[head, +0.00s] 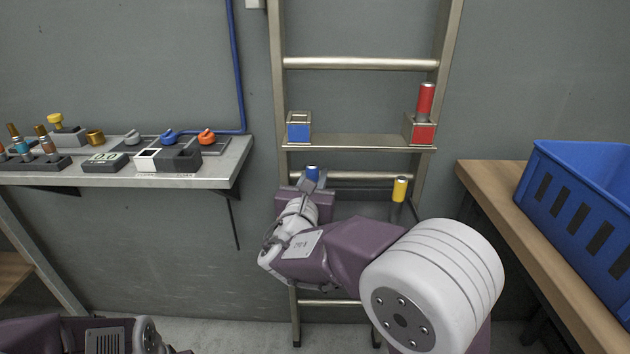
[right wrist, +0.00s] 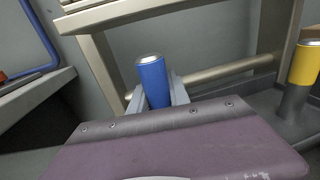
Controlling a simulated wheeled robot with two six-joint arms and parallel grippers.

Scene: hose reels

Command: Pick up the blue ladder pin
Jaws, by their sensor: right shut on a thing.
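The blue ladder pin (head: 312,173) stands upright in front of the ladder, below the blue-marked holder. In the right wrist view the blue pin (right wrist: 153,82) stands between the fingers of my right gripper (right wrist: 160,98), which is shut on it. My wrist hides the pin's lower part. My left arm shows at the lower left of the head view, but its gripper is out of view.
A yellow pin (head: 399,189) stands to the right. A red pin (head: 425,102) stands in the red-marked holder (head: 420,133); the blue-marked holder (head: 299,128) looks empty. A shelf (head: 215,168) with fittings is left, a blue crate (head: 575,210) right.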

